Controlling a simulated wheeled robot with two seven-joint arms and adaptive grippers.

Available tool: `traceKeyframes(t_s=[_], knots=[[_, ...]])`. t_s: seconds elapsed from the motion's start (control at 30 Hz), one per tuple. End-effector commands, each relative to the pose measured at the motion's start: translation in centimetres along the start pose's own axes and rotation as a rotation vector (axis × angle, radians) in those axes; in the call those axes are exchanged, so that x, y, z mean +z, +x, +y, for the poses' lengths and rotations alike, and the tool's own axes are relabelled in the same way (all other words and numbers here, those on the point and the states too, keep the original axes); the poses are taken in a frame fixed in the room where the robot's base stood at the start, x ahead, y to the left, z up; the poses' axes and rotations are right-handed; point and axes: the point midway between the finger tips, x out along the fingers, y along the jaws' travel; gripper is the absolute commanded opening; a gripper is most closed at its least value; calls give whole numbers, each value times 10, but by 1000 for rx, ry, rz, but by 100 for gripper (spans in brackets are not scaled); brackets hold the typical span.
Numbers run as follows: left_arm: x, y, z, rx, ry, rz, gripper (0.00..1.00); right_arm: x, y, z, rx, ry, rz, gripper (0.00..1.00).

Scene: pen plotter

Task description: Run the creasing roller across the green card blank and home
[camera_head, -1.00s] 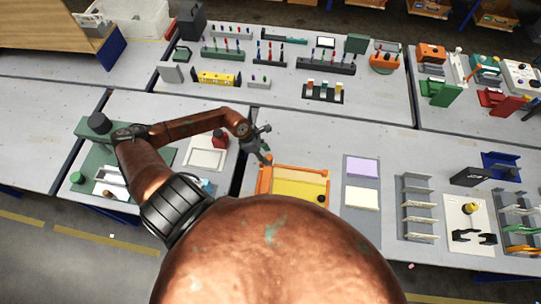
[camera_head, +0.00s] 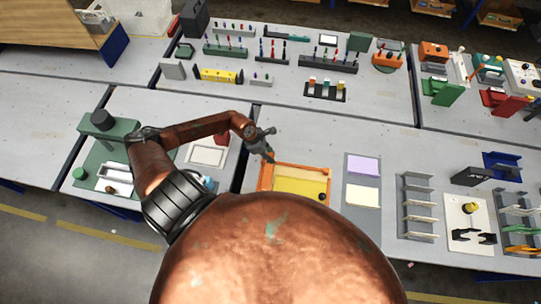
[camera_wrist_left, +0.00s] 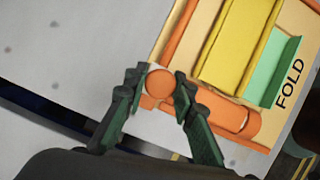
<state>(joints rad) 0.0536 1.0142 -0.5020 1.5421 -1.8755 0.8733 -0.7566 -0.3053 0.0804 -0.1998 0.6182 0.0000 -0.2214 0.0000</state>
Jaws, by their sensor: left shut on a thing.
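The creasing fixture has an orange frame (camera_head: 265,182) with a yellow panel (camera_head: 300,186). In the left wrist view, the yellow panel (camera_wrist_left: 238,45) lies beside the green card blank (camera_wrist_left: 272,68), which shows as a narrow strip next to the word FOLD. My left gripper (camera_head: 268,157) is at the frame's far left corner. In the left wrist view, its dark green fingers (camera_wrist_left: 162,88) are shut on a round orange knob (camera_wrist_left: 159,84). The knob sits beside an orange cylinder (camera_wrist_left: 222,112), which looks like the roller. The green card cannot be made out in the head view. My right gripper is not in view.
A grey board with a lilac card (camera_head: 363,166) and a cream card (camera_head: 362,196) lies right of the fixture. A grey rack (camera_head: 417,205) stands further right. A pale tray (camera_head: 206,155) lies left of my gripper. The bench behind the fixture is mostly clear.

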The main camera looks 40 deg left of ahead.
Motion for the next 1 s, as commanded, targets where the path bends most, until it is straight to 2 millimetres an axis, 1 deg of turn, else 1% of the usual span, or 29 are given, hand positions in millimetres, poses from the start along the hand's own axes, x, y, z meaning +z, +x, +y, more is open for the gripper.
traceKeyframes(t_s=[0.03,0.2,0.57,0.67,0.77,0.87,1.0], knots=[[0,0,0,0,0,0,11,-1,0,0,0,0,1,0],[0,0,0,0,0,0,0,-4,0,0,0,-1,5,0],[1,0,0,0,0,0,0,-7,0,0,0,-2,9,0],[5,2,0,1,1,-1,0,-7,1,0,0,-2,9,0],[16,6,-3,0,3,-3,0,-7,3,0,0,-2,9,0],[34,14,-7,-1,4,-5,0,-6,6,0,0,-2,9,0],[69,28,-14,0,7,-7,0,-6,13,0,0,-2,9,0]])
